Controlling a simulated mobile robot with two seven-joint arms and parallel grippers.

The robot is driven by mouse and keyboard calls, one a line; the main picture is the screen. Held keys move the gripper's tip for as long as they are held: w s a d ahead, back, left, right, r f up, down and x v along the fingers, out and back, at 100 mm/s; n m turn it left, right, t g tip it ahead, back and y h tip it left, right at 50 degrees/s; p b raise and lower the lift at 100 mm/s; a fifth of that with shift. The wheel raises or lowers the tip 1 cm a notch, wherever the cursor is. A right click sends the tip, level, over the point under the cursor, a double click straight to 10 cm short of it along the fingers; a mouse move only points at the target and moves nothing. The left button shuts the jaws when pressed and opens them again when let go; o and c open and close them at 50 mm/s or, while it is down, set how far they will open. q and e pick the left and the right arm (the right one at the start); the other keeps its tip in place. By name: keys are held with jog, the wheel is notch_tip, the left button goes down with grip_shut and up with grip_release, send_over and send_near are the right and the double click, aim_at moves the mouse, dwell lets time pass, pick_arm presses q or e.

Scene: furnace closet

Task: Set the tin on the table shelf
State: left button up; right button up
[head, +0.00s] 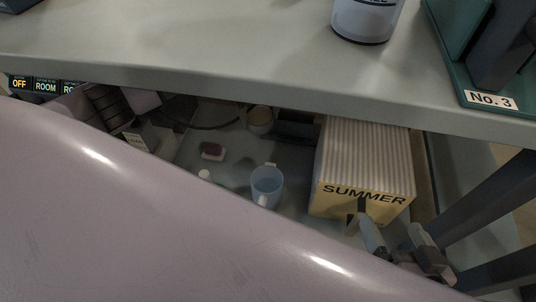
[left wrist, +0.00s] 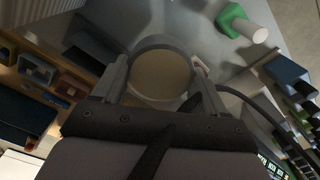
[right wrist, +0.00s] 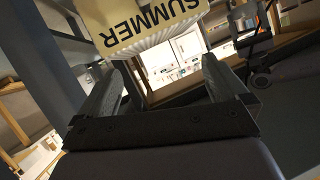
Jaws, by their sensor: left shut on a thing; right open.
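In the left wrist view, the round beige tin (left wrist: 160,78) with a grey rim sits between the fingers of my left gripper (left wrist: 163,88), which is shut on it. My left gripper cannot be made out there, as my mauve arm covers much of the picture. The table shelf (head: 238,150) is the grey surface below the tabletop. My right gripper (head: 395,238) is open and empty before the SUMMER box (head: 365,160); it also shows in the right wrist view (right wrist: 165,85).
On the shelf are a pale blue cup (head: 267,186), a dark red block (head: 212,151) and a green and white item (left wrist: 245,25). A dark cable runs at the back left. The tabletop (head: 200,40) overhangs the shelf and carries a white canister (head: 365,18).

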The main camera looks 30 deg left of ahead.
aim_at(260, 133)
pick_arm(q)
jog(key=shift+w+f, duration=0.1)
jog(key=shift+w, duration=0.1)
notch_tip(260, 133, down, 8)
jog(key=b, duration=0.3)
notch_tip(260, 133, down, 7)
jog(key=shift+r+b, duration=0.1)
jog(key=shift+b, duration=1.15)
jog(key=shift+f, duration=0.45)
notch_tip(260, 133, down, 4)
jog(key=shift+r+b, duration=0.25)
jog(key=shift+b, duration=0.75)
jog(key=shift+f, duration=0.35)
jog(key=shift+r, duration=0.1)
pick_arm(e)
jog(key=shift+d+f+n+t, duration=0.2)
jog(key=shift+d+n+t, duration=0.6)
jog(key=shift+d+t, duration=0.25)
jog(key=shift+a, duration=0.1)
